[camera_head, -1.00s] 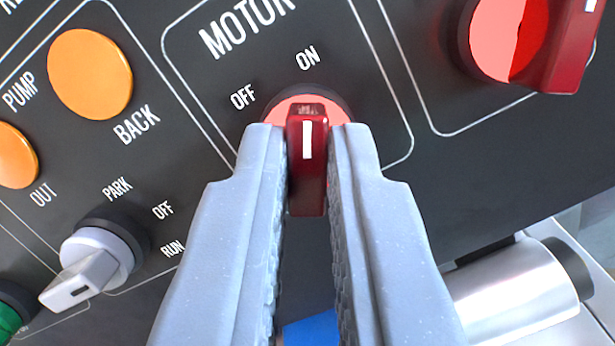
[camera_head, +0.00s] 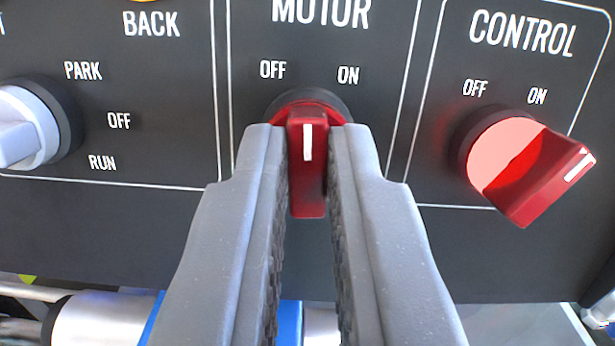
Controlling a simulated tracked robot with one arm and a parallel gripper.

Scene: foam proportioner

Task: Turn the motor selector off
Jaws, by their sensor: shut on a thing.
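The motor selector is a red knob (camera_head: 307,180) with a white mark, under the MOTOR label on the dark panel. My gripper (camera_head: 307,150) is shut on its handle, one finger on each side. The white mark points straight up in the picture, between the OFF label (camera_head: 272,69) and the ON label (camera_head: 348,75). The fingers hide parts of the knob's sides.
To the right is a red CONTROL selector (camera_head: 530,175), its mark toward the right. To the left is a grey selector (camera_head: 30,130) beside PARK, OFF and RUN. A silver cylinder (camera_head: 100,320) lies below the panel.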

